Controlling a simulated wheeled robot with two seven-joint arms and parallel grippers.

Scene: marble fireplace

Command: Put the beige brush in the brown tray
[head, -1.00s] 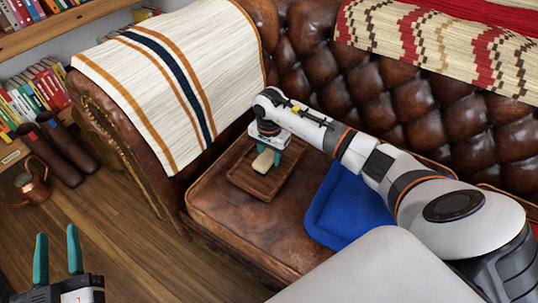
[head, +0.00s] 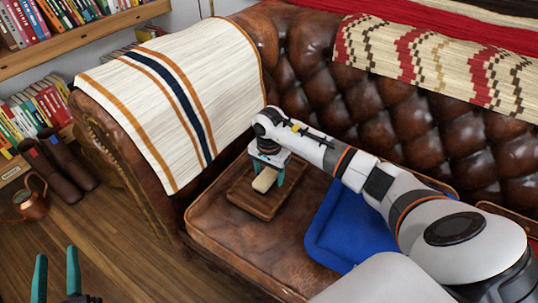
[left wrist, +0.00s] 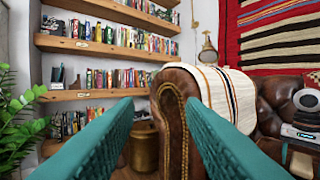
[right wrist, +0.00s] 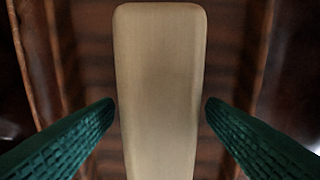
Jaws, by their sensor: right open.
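The beige brush (head: 264,180) lies in the brown tray (head: 240,198) on the leather sofa seat. My right gripper (head: 267,184) is over the tray, with its fingers on either side of the brush. In the right wrist view, the brush (right wrist: 160,80) runs between the open fingers (right wrist: 160,105), with a gap on each side. Slats of the tray (right wrist: 90,60) show beneath it. The brush's near end is cut off by the frame. My left gripper (head: 56,275) is open and empty over the floor at the lower left; it also shows in the left wrist view (left wrist: 162,105).
A blue folded item (head: 345,225) lies on the seat right of the tray, under my right arm. The sofa's armrest with a striped blanket (head: 180,90) rises to the left. A copper watering can (head: 30,198) stands on the floor.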

